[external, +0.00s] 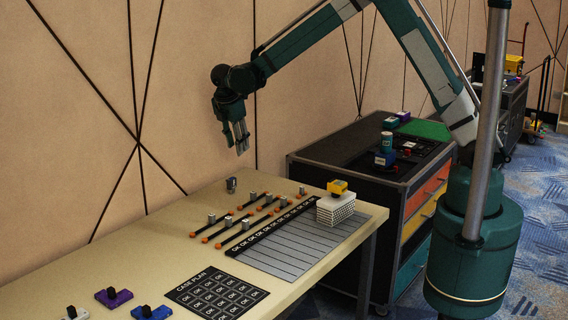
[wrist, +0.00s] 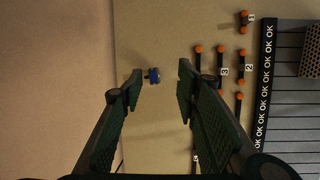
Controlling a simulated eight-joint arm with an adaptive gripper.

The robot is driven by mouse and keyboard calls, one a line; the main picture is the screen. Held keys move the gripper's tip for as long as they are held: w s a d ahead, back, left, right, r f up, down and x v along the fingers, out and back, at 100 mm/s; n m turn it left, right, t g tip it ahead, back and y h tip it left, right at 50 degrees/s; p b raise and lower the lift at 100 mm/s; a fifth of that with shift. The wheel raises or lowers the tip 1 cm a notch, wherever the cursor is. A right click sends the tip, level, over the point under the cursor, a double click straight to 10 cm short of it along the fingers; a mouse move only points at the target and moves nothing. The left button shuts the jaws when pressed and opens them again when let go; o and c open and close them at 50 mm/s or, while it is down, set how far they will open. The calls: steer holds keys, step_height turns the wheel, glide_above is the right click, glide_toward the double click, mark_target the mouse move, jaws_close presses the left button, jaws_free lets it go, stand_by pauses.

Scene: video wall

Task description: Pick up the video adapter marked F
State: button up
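No letter F is readable on any piece, so I cannot tell which is the adapter marked F. My gripper (external: 241,146) hangs in the air above the far part of the table, pointing down. In the wrist view its fingers (wrist: 159,78) are apart with nothing held. A small blue and dark piece (wrist: 153,75) shows on the table between the fingertips, below them.
A grey cylinder (external: 231,184) stands near the wall. Several orange-ended cables (external: 226,231) lie beside a striped OK board (external: 290,247). A white perforated block (external: 336,209) carries a yellow piece (external: 337,187). A CASE PLAN sheet (external: 216,292) lies in front. A drawer cart (external: 345,165) stands behind.

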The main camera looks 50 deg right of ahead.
steer(key=n, duration=0.2)
glide_toward(231, 178)
steer(key=f, duration=0.1)
steer(key=w+f, duration=0.1)
steer(key=shift+d+f+g+h, duration=0.25)
steer(key=shift+g+h, duration=0.05)
steer(key=shift+x, duration=1.3)
steer(key=shift+s+b+x, duration=0.15)
steer(key=shift+b+x, duration=0.1)
steer(key=shift+x, duration=1.05)
steer(key=shift+s+b+x, duration=0.15)
steer(key=shift+b+x, duration=0.1)
steer(key=shift+x, duration=1.05)
steer(key=shift+a, duration=0.1)
steer(key=c, duration=0.9)
